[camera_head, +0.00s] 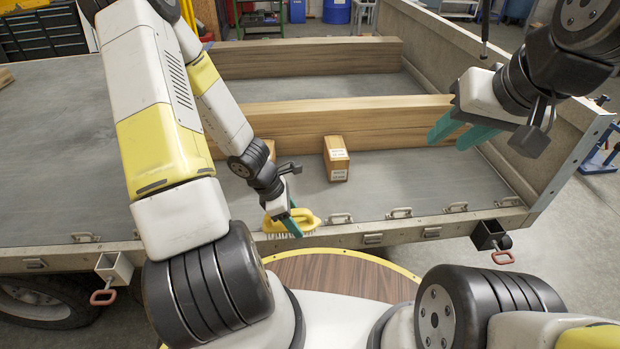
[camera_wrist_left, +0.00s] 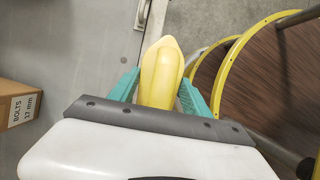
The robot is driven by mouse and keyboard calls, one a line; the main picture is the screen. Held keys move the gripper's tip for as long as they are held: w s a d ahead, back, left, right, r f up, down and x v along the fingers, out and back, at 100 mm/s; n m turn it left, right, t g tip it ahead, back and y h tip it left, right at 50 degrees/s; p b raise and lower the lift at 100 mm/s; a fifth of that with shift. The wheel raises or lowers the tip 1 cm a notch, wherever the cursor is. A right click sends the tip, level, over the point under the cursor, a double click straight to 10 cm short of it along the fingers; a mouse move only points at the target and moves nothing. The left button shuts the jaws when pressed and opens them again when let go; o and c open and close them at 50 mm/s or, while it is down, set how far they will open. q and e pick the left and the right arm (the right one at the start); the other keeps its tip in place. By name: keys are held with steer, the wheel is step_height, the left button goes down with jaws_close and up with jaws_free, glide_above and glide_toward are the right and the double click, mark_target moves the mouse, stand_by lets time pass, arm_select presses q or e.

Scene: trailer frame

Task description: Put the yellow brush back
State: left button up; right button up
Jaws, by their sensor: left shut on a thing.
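The yellow brush (camera_head: 306,217) is at the trailer bed's front edge, with its pale bristles facing down. It also shows in the left wrist view (camera_wrist_left: 161,75), where its yellow body lies between the teal fingers. My left gripper (camera_head: 287,221) is shut on the brush. I cannot tell whether the bristles touch the edge. My right gripper (camera_head: 460,132) is open and empty above the right part of the bed, near the front wooden beam.
A small cardboard box (camera_head: 337,160) stands on the bed behind the brush; another is mostly hidden behind my left arm. A bolts box (camera_wrist_left: 14,100) shows in the left wrist view. Wooden beams (camera_head: 380,116) cross the bed. A round wooden top (camera_head: 335,275) with yellow rim is in front.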

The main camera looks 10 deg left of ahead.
arm_select(q)
steer(key=w, duration=0.5)
steer(key=w+a+f, duration=0.1)
steer(key=w, duration=0.8)
steer(key=shift+w+a+f, duration=0.2)
steer(key=shift+w+a, duration=0.15)
steer(key=shift+f, duration=1.7)
steer(key=shift+f, duration=0.15)
steer(key=o, duration=1.3)
